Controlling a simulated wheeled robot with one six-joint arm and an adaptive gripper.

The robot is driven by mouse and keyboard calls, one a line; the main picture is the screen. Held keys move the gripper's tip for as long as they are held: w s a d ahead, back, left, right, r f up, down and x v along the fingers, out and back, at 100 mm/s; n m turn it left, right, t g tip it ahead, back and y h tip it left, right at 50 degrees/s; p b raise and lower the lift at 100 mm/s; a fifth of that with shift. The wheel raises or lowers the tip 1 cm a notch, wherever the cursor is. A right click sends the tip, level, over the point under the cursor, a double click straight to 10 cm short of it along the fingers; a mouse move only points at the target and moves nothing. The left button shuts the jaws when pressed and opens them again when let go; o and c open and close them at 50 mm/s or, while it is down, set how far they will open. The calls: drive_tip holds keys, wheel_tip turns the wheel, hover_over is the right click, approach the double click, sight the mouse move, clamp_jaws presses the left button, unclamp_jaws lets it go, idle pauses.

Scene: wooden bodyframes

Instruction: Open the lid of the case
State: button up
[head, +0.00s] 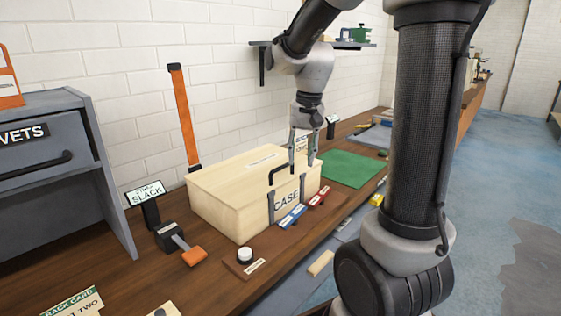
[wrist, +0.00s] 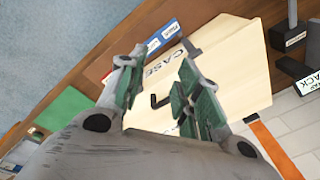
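The case (head: 213,207) is a pale wooden box on the workbench, with "CASE" printed on its front. Its lid (head: 235,172) looks closed and flat. A dark bent handle (head: 283,171) stands at the lid's front edge, and two grey latches show on the front face. My gripper (head: 303,158) is above the right end of the case, pointing down, its fingers apart. In the wrist view my gripper (wrist: 158,72) is open, with the case (wrist: 225,65) beyond its fingers. The dark handle (wrist: 156,101) shows in the gap between them. I see nothing held.
A green mat (head: 350,168) lies right of the case. Blue and red labelled blocks (head: 292,216) lie along its front. A hammer-like tool (head: 180,243) and a sign (head: 147,193) stand to the left. An orange upright strip (head: 184,115) is behind, and a grey cabinet (head: 50,165) is far left.

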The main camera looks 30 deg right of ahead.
sight(283, 166)
drive_tip(key=w+r+m+t, duration=0.1)
drive_tip(key=w+r+m, duration=0.1)
drive_tip(key=w+m, duration=0.55)
drive_tip(key=f, duration=0.2)
drive_tip(key=w+f, duration=0.1)
drive_tip(key=f, duration=0.2)
drive_tip(key=a+f, duration=0.1)
drive_tip(key=f, duration=0.2)
drive_tip(key=shift+w, duration=0.25)
drive_tip(key=shift+r, duration=0.1)
clamp_jaws()
